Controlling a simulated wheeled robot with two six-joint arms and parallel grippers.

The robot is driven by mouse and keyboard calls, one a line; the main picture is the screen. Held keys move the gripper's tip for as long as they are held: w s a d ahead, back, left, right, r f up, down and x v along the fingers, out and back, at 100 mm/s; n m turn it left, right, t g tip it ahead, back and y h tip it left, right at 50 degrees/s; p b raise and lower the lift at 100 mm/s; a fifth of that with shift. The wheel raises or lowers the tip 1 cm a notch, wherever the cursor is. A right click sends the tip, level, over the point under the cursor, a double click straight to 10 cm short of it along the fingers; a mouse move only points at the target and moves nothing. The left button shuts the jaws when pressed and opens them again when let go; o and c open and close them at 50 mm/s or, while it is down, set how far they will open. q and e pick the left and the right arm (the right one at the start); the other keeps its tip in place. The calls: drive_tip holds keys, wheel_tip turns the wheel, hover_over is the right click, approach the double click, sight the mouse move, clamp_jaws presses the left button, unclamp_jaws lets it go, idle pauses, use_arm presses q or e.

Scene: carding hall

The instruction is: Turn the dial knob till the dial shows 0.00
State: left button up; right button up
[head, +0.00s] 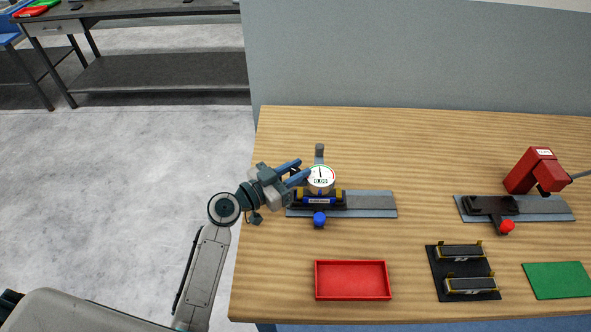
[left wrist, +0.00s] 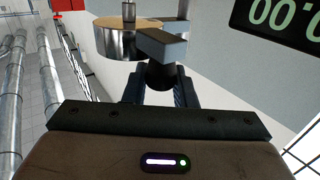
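The round white dial (head: 321,178) stands on a dark holder with yellow ends, on a grey plate at the left of the bench. Its green number looks like 0.05, the last digit small and hard to read; the needle points slightly left of up. The dark round dial knob (left wrist: 161,76) shows in the left wrist view beside the dial's metal body (left wrist: 115,40). My left gripper (head: 304,168) is at the dial's left side, its blue fingers on either side of the knob with no clear gap. The head view hides the knob. My right gripper is not in view.
A blue knob (head: 319,219) sits in front of the plate. A red tray (head: 352,280), a black mat (head: 448,293) with two blocks and a green mat (head: 558,281) lie nearer. A red device (head: 535,170) stands at the right. The bench behind the dial is mostly clear.

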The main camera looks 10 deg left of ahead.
use_arm(q)
drive_tip(key=shift+n+t+y, duration=0.7)
drive_tip(key=shift+n+y, duration=0.1)
drive_tip(key=shift+y, duration=0.2)
drive_tip(key=o, duration=0.9)
drive_tip(key=shift+s+a+f+b, duration=0.1)
drive_tip(key=shift+s+a+b, duration=0.05)
drive_tip(key=shift+b, duration=0.2)
drive_tip(key=shift+b+v, duration=1.95)
drive_tip(key=shift+v, duration=3.3)
